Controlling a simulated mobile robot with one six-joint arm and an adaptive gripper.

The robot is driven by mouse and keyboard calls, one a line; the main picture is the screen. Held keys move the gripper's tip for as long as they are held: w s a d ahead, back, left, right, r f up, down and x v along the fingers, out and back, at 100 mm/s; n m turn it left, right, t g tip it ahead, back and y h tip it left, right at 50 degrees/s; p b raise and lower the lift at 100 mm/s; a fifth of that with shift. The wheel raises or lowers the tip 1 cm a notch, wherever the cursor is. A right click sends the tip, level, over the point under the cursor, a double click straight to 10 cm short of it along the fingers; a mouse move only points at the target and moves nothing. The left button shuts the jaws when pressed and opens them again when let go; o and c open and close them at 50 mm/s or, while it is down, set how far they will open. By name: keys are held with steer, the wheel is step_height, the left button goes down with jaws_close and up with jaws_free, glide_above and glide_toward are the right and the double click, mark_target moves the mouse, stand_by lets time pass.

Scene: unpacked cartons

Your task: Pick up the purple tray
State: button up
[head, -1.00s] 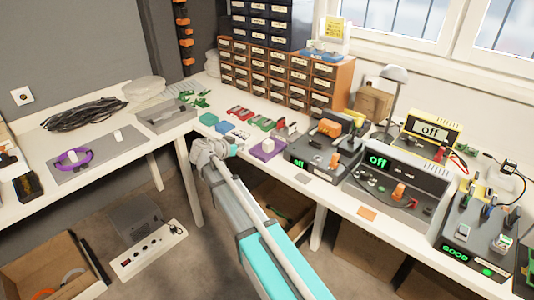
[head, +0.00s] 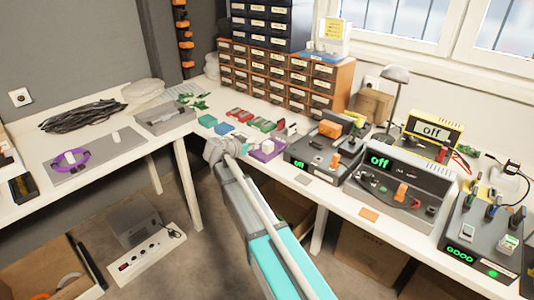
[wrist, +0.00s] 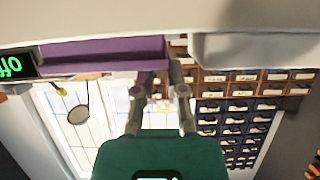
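The purple tray (head: 262,155) sits on the white bench at its front edge, with a small white block (head: 268,146) on it. In the wrist view the tray (wrist: 95,57) shows as a long purple edge at the upper left. My gripper (wrist: 161,70) is open, its two fingers apart at the right-hand end of that edge. One fingertip overlaps the purple; the other is just beyond its end. I cannot tell whether either touches it. In the head view my wrist hides the fingers.
Blue and teal trays (head: 223,128) lie left of the purple tray. A grey device with a green display (head: 318,150) stands close on its right. Small red and green parts (head: 252,122) and drawer cabinets (head: 275,75) are behind.

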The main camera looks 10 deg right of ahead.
steer(key=shift+b+x, duration=0.65)
steer(key=shift+x, duration=1.5)
steer(key=shift+a, duration=0.1)
steer(key=shift+c, duration=0.3)
jaws_close()
